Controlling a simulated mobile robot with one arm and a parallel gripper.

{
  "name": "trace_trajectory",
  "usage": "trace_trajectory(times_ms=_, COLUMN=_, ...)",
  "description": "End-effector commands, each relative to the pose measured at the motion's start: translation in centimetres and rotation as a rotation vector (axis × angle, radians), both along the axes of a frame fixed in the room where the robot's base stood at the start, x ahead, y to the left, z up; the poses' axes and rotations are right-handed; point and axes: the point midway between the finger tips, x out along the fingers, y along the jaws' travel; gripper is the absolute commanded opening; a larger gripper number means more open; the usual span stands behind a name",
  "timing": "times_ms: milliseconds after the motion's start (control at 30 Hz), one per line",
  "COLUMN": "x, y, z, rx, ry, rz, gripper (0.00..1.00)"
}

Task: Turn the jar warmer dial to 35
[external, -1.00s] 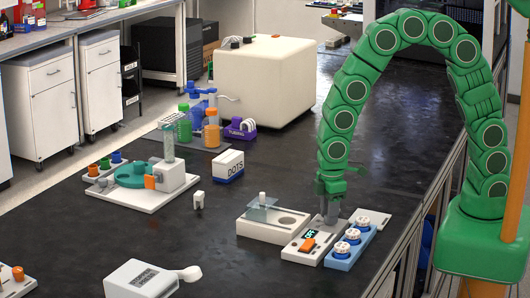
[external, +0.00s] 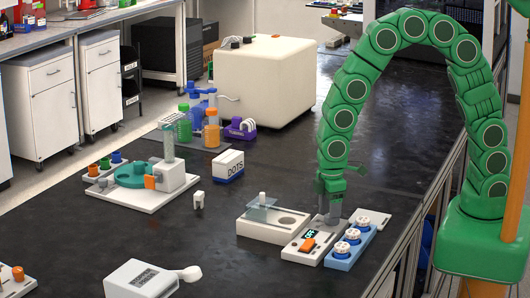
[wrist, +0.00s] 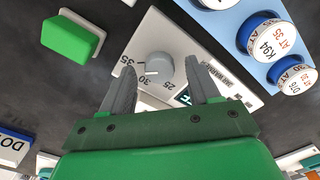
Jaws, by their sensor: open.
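The jar warmer is a slim white box (external: 291,253) in the external view, with an orange switch (external: 308,244) and a small display that seems to read OFF. Its round grey dial (wrist: 163,67) shows in the wrist view, beside marks 25, 30 and 35. The dial's white pointer line faces the left side, near the 30 and 35 marks; its exact reading is unclear. My gripper (wrist: 158,72) is open, with one finger on each side of the dial and gaps visible. In the external view my gripper (external: 331,217) hides the dial.
A blue rack (external: 340,263) with several white-capped jars stands close on the right of the warmer. A white plate device (external: 262,228) stands close on its left. A green block (wrist: 72,38) shows in the wrist view. Dark bench is clear in front.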

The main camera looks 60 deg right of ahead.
Motion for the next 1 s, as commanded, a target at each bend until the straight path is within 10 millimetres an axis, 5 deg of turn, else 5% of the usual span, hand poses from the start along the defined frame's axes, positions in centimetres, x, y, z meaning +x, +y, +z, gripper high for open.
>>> trace_trajectory(times_ms=600, x=0.0, y=0.0, z=6.9, rx=0.001, ry=-0.001, rz=0.0, gripper=0.61)
trace_trajectory(times_ms=1000, x=0.0, y=0.0, z=7.5, rx=0.0, ry=0.0, rz=0.0, gripper=0.61)
